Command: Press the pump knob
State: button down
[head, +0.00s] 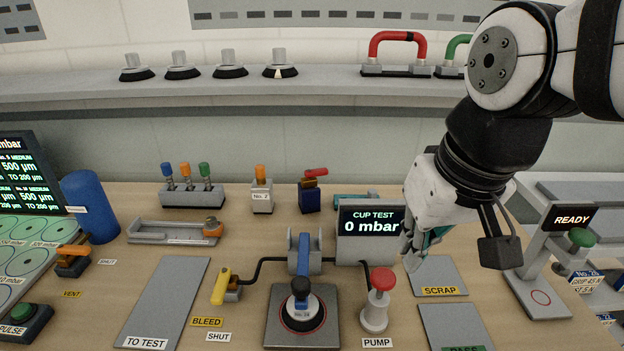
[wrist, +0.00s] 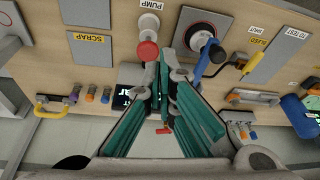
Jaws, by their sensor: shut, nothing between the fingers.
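The pump knob (head: 382,280) is a red mushroom button on a light grey post, standing behind the PUMP label (head: 377,342). The knob also shows in the wrist view (wrist: 147,51), just beyond my fingertips. My gripper (head: 410,258) is to the right of the knob and above it in the head view, apart from it as far as I can see. In the wrist view its teal-padded fingers (wrist: 168,62) are close together with nothing held between them. The CUP TEST display (head: 372,222) reads 0 mbar, and my gripper is beside its right edge.
A test stand with a black suction cup (head: 303,310) is left of the knob. A yellow bleed lever (head: 222,288) lies further left. The grey SCRAP pad (head: 436,272) is right of the knob. A READY stand (head: 541,285) is at the right.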

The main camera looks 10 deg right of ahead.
jog(key=w+d+r+g+p, duration=0.1)
jog(key=w+r+g+p, duration=0.15)
jog(key=w, duration=0.25)
jog(key=m+p, duration=0.2)
jog(key=p, duration=0.2)
send_over(382, 274)
jog(key=f, duration=0.2)
jog(key=shift+w+d+f+g, duration=0.1)
jog(key=shift+w+d+g, duration=0.25)
jog(key=shift+d+g, duration=0.2)
jog(key=shift+f, duration=0.15)
jog(key=f, duration=0.4)
jog(key=f+p, duration=0.1)
jog(key=f, duration=0.7)
jog(key=shift+s+a, duration=0.35)
jog(key=shift+f+p, duration=0.35)
jog(key=shift+f, duration=0.5)
